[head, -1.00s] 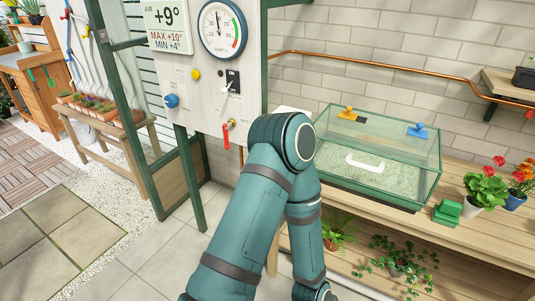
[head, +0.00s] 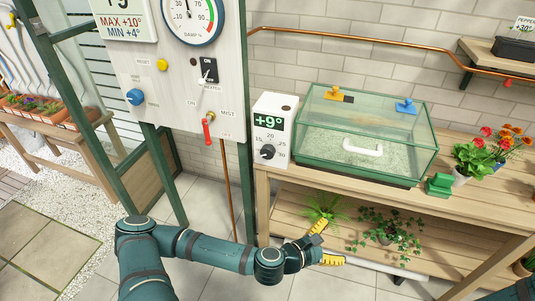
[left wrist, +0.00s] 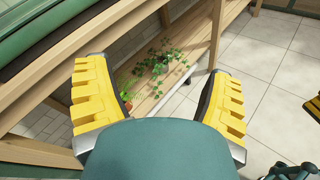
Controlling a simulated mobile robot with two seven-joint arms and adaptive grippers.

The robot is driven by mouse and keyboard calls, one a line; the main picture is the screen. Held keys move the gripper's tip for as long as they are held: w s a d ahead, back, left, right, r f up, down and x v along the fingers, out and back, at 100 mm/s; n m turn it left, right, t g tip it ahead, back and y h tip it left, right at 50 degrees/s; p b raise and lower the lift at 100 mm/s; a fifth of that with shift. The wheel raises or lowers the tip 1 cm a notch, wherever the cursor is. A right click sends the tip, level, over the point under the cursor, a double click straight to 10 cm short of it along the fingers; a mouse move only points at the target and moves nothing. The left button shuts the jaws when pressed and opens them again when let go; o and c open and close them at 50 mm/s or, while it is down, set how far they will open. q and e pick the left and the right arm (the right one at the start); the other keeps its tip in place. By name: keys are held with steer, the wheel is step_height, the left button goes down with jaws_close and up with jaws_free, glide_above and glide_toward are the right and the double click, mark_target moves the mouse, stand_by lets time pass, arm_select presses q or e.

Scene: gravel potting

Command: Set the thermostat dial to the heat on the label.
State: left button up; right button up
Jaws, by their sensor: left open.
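The thermostat (head: 288,103) is a white box on the bench's left end, with a green +9° display. Its black dial (head: 267,152) has small numbers around it; its pointer setting is too small to tell. My left gripper (head: 325,243) is open and empty, low in front of the bench and below right of the dial. Its yellow fingers stand wide apart in the left wrist view (left wrist: 160,80). A yellow and black piece at that view's right edge looks like part of my right gripper (left wrist: 312,107).
A glass case (head: 368,130) stands right of the thermostat on the wooden bench (head: 440,200). A panel (head: 185,85) with a red-handled valve (head: 208,130) hangs to the left. Potted flowers (head: 478,153) stand at the right. Plants fill the lower shelf behind my left gripper.

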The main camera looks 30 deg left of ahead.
arm_select(q)
steer(key=w+a+r+n+t+y, duration=0.2)
steer(key=a+n+y, duration=0.15)
steer(key=a, duration=0.25)
steer(key=w+a+r+n+t+y, duration=0.1)
steer(key=a+r+n+t+y, duration=0.1)
steer(key=a+n, duration=0.3)
steer(key=n+y, duration=0.7)
glide_toward(266, 154)
steer(key=x, duration=1.1)
steer(key=shift+w+b, duration=0.2)
steer(key=shift+b, duration=0.15)
steer(key=c, duration=1.2)
